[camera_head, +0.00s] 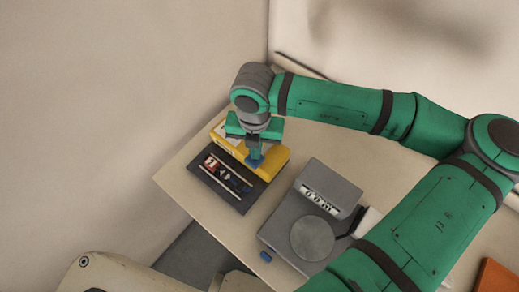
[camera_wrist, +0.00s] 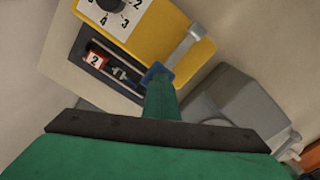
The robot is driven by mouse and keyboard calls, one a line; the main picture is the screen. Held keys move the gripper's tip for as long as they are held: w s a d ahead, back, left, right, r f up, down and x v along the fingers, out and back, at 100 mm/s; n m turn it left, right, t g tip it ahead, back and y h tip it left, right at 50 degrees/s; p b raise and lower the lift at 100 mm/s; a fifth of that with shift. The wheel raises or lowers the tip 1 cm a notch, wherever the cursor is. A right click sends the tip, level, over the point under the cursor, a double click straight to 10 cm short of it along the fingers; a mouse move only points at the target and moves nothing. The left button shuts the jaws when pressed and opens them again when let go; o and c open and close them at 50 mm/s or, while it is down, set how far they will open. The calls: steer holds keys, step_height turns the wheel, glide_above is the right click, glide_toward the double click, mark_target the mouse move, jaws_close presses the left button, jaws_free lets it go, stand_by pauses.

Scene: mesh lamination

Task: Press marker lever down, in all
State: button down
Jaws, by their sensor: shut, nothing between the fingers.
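A yellow device (camera_head: 274,168) stands on the table, with a white numbered dial and black knob (camera_wrist: 107,5) in the wrist view. A pale metal lever (camera_wrist: 190,40) sticks out along its right part in that view; I take it for the marker lever. In front is a dark tray (camera_head: 237,204) with rails and a red marker showing 2 (camera_wrist: 95,60). My gripper (camera_head: 256,158) is shut and empty, pointing down at the yellow device's front side. Its blue tip (camera_wrist: 156,73) appears beside the device and rails; I cannot tell if it touches. The lever is hidden in the head view.
A grey scale-like machine (camera_head: 290,224) with a round plate and number display stands to the right, close to the yellow device. A blue knob (camera_head: 265,256) is at its front. An orange item (camera_head: 497,277) lies at the far right. The table's (camera_head: 175,178) left corner is bare.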

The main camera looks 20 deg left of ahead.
steer(key=shift+s+r, duration=0.1)
steer(key=shift+r, duration=3)
